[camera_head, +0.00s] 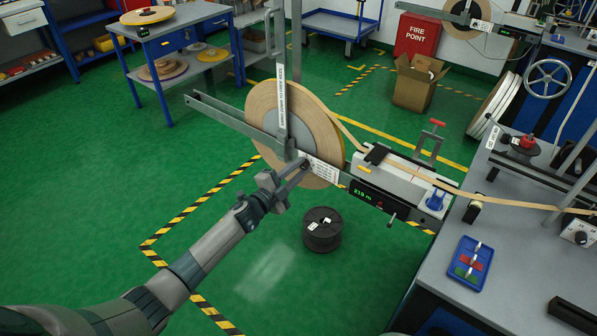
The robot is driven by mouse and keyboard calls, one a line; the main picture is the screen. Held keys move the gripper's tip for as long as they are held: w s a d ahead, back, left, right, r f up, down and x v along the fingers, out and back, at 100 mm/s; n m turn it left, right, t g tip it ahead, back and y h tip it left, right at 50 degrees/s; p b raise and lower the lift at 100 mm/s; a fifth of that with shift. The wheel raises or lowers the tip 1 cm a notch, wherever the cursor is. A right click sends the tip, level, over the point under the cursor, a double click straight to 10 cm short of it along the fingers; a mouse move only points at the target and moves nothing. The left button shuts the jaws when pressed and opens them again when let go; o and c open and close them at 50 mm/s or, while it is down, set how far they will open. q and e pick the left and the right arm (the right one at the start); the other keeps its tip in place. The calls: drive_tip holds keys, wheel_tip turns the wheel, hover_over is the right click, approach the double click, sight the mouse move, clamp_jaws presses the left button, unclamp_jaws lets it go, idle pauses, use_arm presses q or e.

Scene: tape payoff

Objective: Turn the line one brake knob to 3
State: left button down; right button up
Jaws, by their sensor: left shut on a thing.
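The line one payoff holds a large tan tape reel (262,100) upright on a grey bracket (232,113). My left gripper (300,168) reaches up from the lower left to the bracket's front, just below the upright labelled arm (282,110). Its fingers are shut on a small dark part there, which I take to be the brake knob; it is mostly hidden by the fingers. A white printed label (322,168) sits just right of the fingertips. Its numbers and the knob's setting are too small to read. My right gripper is not in view.
Tape runs from the reel through a unit with a green display (361,194) and a red-handled clamp (432,136). A black spool (322,230) stands on the floor below. A grey bench (440,282) with a blue tray (470,263) is at right. Green floor left is clear.

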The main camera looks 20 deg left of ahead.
use_arm(q)
drive_tip(key=shift+f+m, duration=0.15)
drive_tip(key=shift+m, duration=0.85)
drive_tip(key=shift+m+b, duration=0.4)
drive_tip(key=m, duration=0.2)
drive_tip(key=shift+m+b, duration=0.3)
drive_tip(key=shift+b, duration=0.1)
drive_tip(key=shift+m+b, duration=0.4)
drive_tip(key=shift+m, duration=1.1)
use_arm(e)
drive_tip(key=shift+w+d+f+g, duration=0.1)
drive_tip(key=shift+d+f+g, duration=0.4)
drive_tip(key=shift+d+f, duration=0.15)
use_arm(q)
drive_tip(key=c, duration=1.5)
unclamp_jaws()
drive_tip(key=shift+c, duration=0.2)
drive_tip(key=shift+s, duration=0.1)
